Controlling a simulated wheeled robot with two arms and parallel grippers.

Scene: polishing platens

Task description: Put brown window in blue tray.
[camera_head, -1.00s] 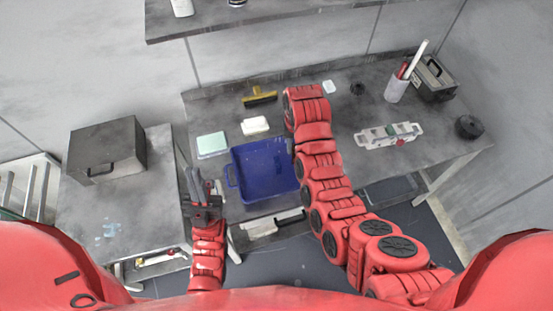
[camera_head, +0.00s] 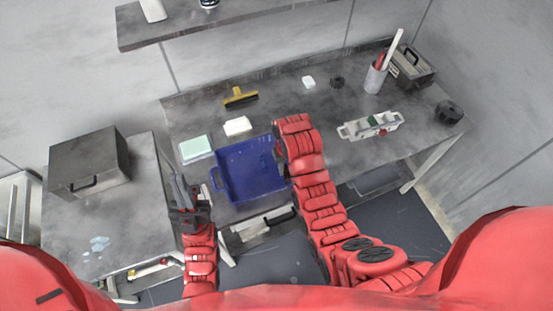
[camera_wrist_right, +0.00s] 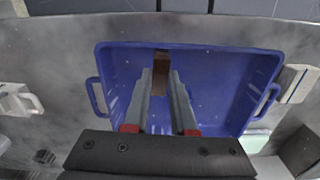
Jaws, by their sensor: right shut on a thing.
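The blue tray (camera_head: 246,170) lies on the grey table in the head view, left of my right forearm. It fills much of the right wrist view (camera_wrist_right: 215,75), open towards the camera. My right gripper (camera_wrist_right: 161,80) is shut on the brown window (camera_wrist_right: 161,66), a narrow brown strip between its fingers, with the tray behind it. How far it is above the tray floor I cannot tell. In the head view my right arm hides the right gripper and the window. My left gripper (camera_head: 181,190) hangs left of the tray, apart from it; its finger gap is unclear.
Near the tray are a pale green box (camera_head: 196,148), a white block (camera_head: 237,126) and a yellow-handled tool (camera_head: 239,97). A grey box (camera_head: 90,162) stands far left.

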